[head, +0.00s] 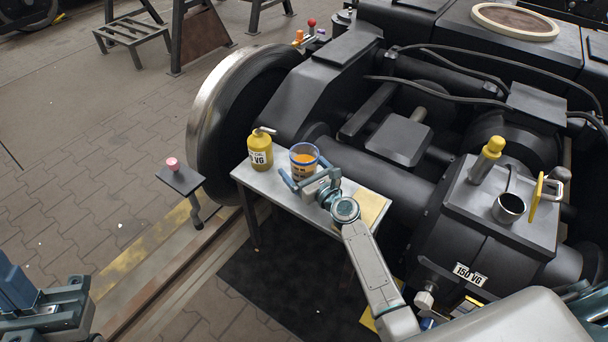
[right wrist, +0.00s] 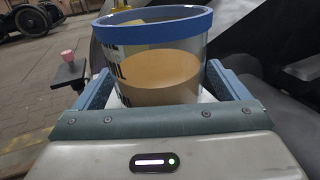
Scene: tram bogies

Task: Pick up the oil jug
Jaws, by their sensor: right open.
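The oil jug (head: 303,162) is a clear cup with a blue rim, dark lettering and amber oil. It stands upright on a small grey table. In the right wrist view the jug (right wrist: 152,62) fills the space between the fingers of my right gripper (right wrist: 155,88). In the head view my right gripper (head: 306,181) is open at the near side of the jug, with a finger to either side. The wrist view does not clearly show whether the fingers touch it. My left gripper (head: 48,300) is partly cut off at the lower left corner, away from the table.
A yellow bottle (head: 260,151) marked VG stands left of the jug on the table (head: 248,176). A black bogie with a large wheel (head: 222,115) rises behind. A metal cup (head: 508,207) sits on its box at right. A small stand (head: 181,180) holds a pink knob.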

